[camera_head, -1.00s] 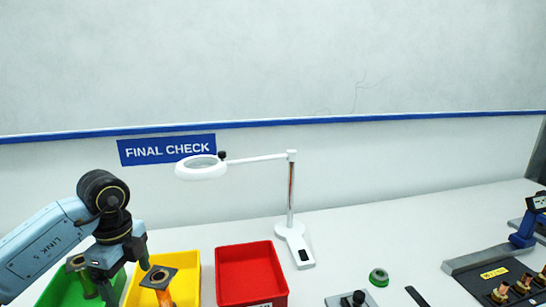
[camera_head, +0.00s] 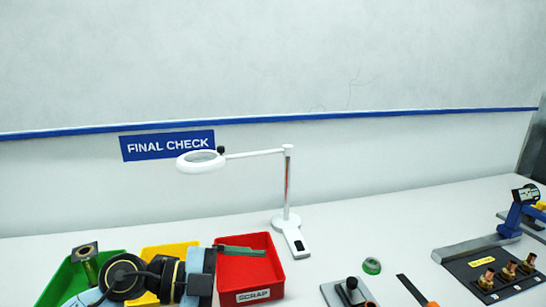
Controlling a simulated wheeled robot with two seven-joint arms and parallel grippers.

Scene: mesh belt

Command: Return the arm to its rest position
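My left arm comes in low from the left, and its wrist lies across the front of the bins. My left gripper (camera_head: 242,250) points right, with a grey finger over the back left of the red bin (camera_head: 262,267). It shows nearly edge-on, so its opening cannot be judged, and no part is visible in it. A part with a square dark flange (camera_head: 85,252) stands in the green bin (camera_head: 112,261). The arm hides much of the green bin and the yellow bin (camera_head: 170,249). My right gripper is not in view.
To the right are a green ring (camera_head: 372,266), a grey fixture (camera_head: 347,292), a flat dark bar (camera_head: 412,291) and a black board with copper fittings (camera_head: 490,270). The table between lamp and board is largely clear.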

